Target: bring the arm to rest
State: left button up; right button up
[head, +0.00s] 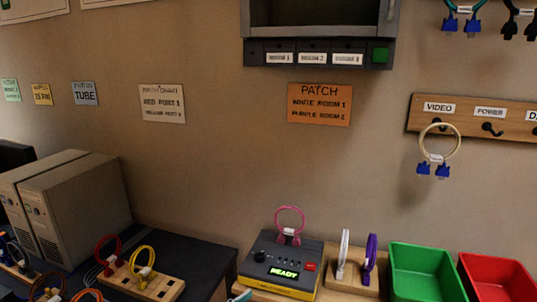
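Neither of my grippers and no clear part of either arm shows in the head view. A small teal shape (241,296) is cut off by the bottom edge, and I cannot tell what it is.
A black-and-yellow device (281,265) reads READY, with a pink cable (289,224) upright on it. Right of it are a wooden holder (345,273) with white and purple cables, a green bin (425,252) and a red bin (495,262). Beige computer towers (90,200) stand left. A cabinet (318,48) overhangs.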

pick_arm(q)
jog(key=s+a+f+n+g+y, duration=0.25)
jog(key=s+a+f+y, duration=0.25)
jog(key=s, duration=0.3)
jog(key=s+a+f+n+g+y, duration=0.1)
jog(key=s+a+f+n+y, duration=0.35)
jog(key=s+y, duration=0.2)
jog(key=s+a+f+g, duration=0.1)
jog(key=s+a+g, duration=0.2)
jog(key=s, duration=0.6)
jog(key=s+a+f+g, duration=0.1)
jog(key=s+a+g, duration=0.25)
jog(key=s, duration=0.65)
notch_tip(320, 180, down, 25)
jog(key=s+a+f+g, duration=0.2)
jog(key=s+a+f, duration=0.1)
jog(key=s+f, duration=1.5)
jog(key=shift+m+y, duration=0.35)
jog(key=shift+m, duration=0.05)
jog(key=shift+a, duration=0.1)
